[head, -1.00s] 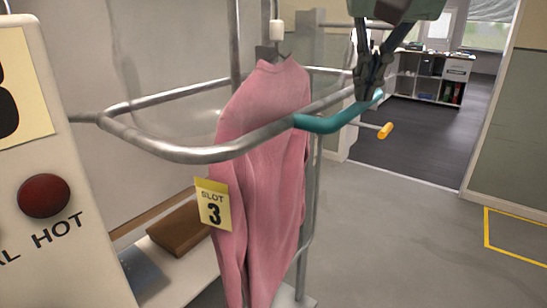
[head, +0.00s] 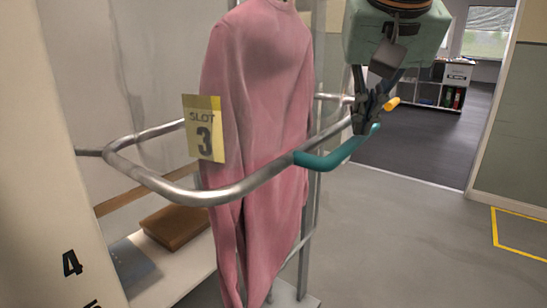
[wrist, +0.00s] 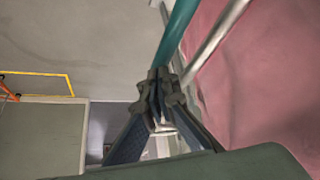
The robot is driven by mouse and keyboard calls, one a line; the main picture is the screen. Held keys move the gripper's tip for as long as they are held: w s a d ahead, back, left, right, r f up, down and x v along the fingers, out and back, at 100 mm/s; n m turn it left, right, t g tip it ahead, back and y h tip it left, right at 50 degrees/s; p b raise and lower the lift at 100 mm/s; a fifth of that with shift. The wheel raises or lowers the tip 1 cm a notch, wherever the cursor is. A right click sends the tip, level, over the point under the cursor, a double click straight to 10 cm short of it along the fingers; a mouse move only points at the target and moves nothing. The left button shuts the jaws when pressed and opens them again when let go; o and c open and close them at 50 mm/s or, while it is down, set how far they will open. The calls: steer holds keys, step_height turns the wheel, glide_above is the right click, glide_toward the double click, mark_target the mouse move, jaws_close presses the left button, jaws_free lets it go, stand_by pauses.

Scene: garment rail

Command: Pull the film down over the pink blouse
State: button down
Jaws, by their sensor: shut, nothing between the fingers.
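The pink blouse (head: 265,110) hangs upright inside a metal hoop frame (head: 225,190). The hoop crosses it around mid-height; the collar is near the top edge of the head view. The hoop's front right part carries a teal handle (head: 335,157). The clear film is hard to make out; I cannot tell where its lower edge is. My gripper (head: 364,126) is shut and empty at the teal handle's outer end, fingers pointing down. In the wrist view, the closed fingertips (wrist: 158,88) meet beside the teal bar (wrist: 176,35); I cannot tell whether they touch it.
A yellow slot 3 tag (head: 204,128) is in front of the blouse's sleeve, above the hoop. A brown box (head: 175,226) lies on a low shelf at left. A pale panel (head: 65,150) stands at the left edge. The floor (head: 410,240) at right is clear.

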steer(key=shift+f, duration=0.15)
step_height(320, 180, down, 24)
steer(key=b, duration=0.3)
stand_by(0.7)
